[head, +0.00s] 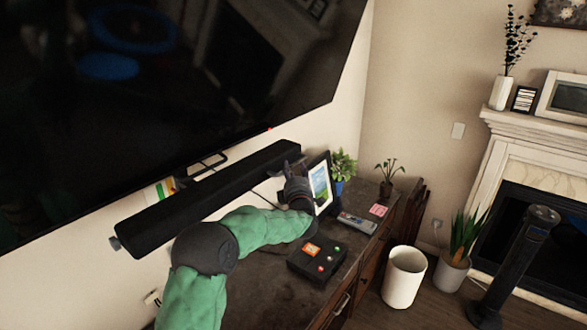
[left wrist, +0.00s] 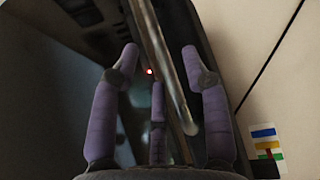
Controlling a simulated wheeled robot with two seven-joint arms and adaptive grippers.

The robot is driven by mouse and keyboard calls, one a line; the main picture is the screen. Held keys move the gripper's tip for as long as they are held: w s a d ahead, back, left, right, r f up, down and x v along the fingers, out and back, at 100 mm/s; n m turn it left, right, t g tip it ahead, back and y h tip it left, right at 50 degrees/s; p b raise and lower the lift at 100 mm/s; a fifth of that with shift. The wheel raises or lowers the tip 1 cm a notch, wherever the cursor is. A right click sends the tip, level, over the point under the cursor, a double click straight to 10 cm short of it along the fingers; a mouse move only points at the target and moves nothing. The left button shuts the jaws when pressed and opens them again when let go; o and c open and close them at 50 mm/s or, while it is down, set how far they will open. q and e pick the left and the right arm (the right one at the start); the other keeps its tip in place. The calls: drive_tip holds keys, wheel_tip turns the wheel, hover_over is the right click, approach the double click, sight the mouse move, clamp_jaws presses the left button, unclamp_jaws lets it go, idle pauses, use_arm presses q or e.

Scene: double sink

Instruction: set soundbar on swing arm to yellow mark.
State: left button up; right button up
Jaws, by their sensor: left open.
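The soundbar (head: 205,198) is a long black bar below the large TV, running from lower left to upper right along the wall. A dark bracket (head: 203,165) shows behind it, perhaps part of the swing arm. A card with coloured stripes (head: 160,190) is on the wall, partly hidden by the soundbar; it shows in the left wrist view (left wrist: 266,145), with a yellow stripe (left wrist: 266,145). My left gripper (head: 291,170) is at the soundbar's right end; contact is unclear. In the left wrist view its purple fingers (left wrist: 160,75) are spread, with a long dark edge beyond them. My right gripper is out of view.
The TV (head: 190,80) hangs close above. On the desk (head: 255,260) stand a picture frame (head: 320,184), a plant (head: 343,165), a black button box (head: 318,262) and a remote (head: 357,222). A white bin (head: 403,280) stands on the floor to the right.

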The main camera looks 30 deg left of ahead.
use_arm(q)
drive_tip(key=v, duration=0.9)
drive_tip(key=shift+s+d, duration=0.2)
drive_tip(key=shift+s, duration=0.1)
drive_tip(key=shift+f, duration=0.1)
